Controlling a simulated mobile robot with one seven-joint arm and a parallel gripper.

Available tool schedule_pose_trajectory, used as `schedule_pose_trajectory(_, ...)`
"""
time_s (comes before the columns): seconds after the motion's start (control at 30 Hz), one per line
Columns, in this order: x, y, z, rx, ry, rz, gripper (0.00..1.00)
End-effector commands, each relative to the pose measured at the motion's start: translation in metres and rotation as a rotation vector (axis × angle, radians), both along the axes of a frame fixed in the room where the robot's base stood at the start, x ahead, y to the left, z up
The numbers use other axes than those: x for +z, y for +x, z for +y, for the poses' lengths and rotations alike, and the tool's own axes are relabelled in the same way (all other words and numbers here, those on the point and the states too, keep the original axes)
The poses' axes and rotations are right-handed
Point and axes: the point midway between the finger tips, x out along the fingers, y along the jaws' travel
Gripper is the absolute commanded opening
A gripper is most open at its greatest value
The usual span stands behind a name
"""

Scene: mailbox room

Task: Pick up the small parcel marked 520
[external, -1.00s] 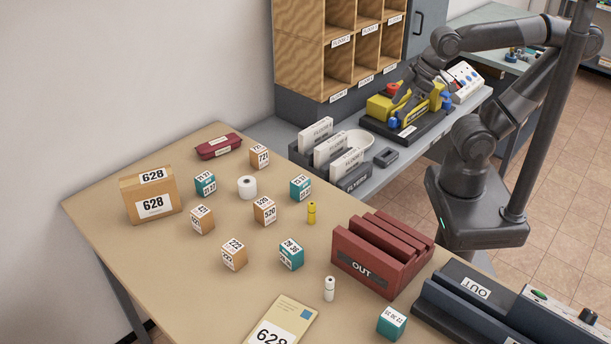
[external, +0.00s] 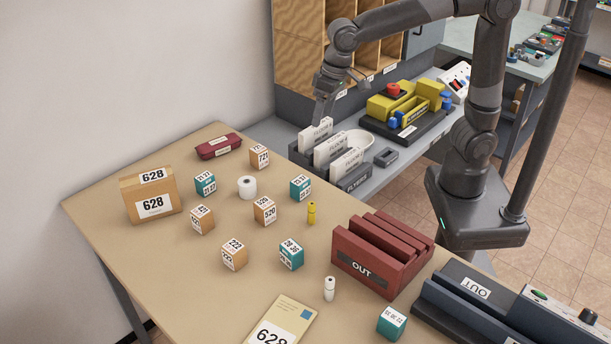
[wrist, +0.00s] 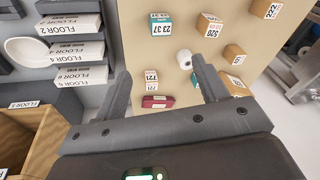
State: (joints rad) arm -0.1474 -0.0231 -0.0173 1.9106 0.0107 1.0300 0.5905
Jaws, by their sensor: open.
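The small cardboard parcel marked 520 (external: 265,211) stands on the table near its middle, among other small boxes. In the wrist view the 520 parcel (wrist: 209,26) shows near the top, right of centre, upside down and beyond the fingertips. My gripper (external: 322,109) is above the grey counter by the white floor-labelled files, behind and to the right of the parcel. In the wrist view my open gripper (wrist: 161,82) has its fingers wide apart with nothing held between them.
A large 628 box (external: 151,192) is at left. Files (external: 331,148) stand near my gripper.

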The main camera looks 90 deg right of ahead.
Motion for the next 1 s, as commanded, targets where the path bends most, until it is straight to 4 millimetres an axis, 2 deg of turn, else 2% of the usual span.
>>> schedule_pose_trajectory(0.03,-0.008,0.016,0.007,-0.023,0.003,0.022,0.66)
schedule_pose_trajectory(0.2,-0.035,0.063,0.030,-0.120,0.016,0.083,0.66)
schedule_pose_trajectory(0.5,-0.100,0.132,0.073,-0.288,0.014,0.181,0.66)
schedule_pose_trajectory(0.7,-0.133,0.156,0.092,-0.360,0.006,0.217,0.66)
schedule_pose_trajectory(0.87,-0.147,0.161,0.097,-0.382,0.004,0.226,0.66)
schedule_pose_trajectory(1.0,-0.168,0.161,0.097,-0.383,0.003,0.230,0.66)
